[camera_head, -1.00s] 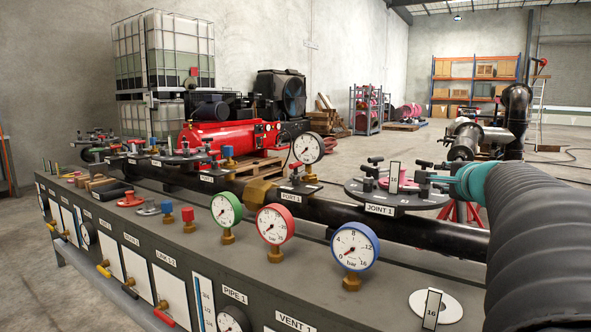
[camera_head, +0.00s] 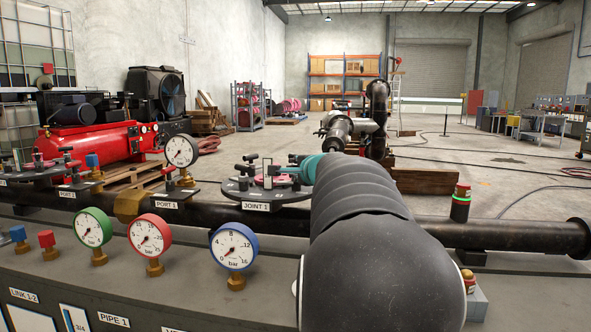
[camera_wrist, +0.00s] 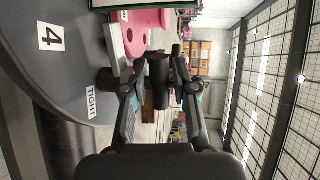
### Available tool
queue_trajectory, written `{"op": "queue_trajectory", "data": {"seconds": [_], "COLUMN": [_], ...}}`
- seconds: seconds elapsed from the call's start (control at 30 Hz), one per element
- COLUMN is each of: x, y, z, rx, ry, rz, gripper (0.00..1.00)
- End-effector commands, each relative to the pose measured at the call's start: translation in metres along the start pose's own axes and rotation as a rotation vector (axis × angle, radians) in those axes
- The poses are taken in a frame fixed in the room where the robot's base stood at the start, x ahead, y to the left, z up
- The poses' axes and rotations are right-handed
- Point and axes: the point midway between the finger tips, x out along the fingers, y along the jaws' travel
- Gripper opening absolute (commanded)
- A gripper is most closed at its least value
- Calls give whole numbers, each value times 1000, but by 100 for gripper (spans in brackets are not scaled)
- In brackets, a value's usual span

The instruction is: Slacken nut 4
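The round grey flange of joint 1 (camera_head: 241,190) sits on the dark pipe, with several black T-handled nuts around a pink disc (camera_head: 270,181). In the wrist view the flange (camera_wrist: 60,80) fills the left side, with a "4" label and a "TIGHT" label. The black handle of nut 4 (camera_wrist: 161,85) stands by these labels, between my fingers. My gripper (camera_wrist: 160,70) appears closed in on this handle from both sides. In the head view my own arm covers most of the gripper; only teal parts show (camera_head: 308,168) at the flange's right edge.
Blue (camera_head: 234,246), red (camera_head: 151,236) and green (camera_head: 93,227) gauges stand on the bench in front of the pipe. A smaller white gauge (camera_head: 181,151) stands left of the flange. A lamp with a green band (camera_head: 461,203) stands on the right.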

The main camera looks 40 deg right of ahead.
Motion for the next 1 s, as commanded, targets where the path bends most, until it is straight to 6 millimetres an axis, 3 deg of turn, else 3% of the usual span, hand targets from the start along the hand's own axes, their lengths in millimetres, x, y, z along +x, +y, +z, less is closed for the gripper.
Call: {"op": "queue_trajectory", "data": {"seconds": [0.03,0.1,0.53,1.0], "x": [0,0,0,0], "y": [0,0,2,1], "z": [0,0,-2,-3], "rx": [0,0,-9,-79], "ry": [0,0,-54,-405], "rz": [0,0,2,17], "gripper": [11,0,0,0]}}
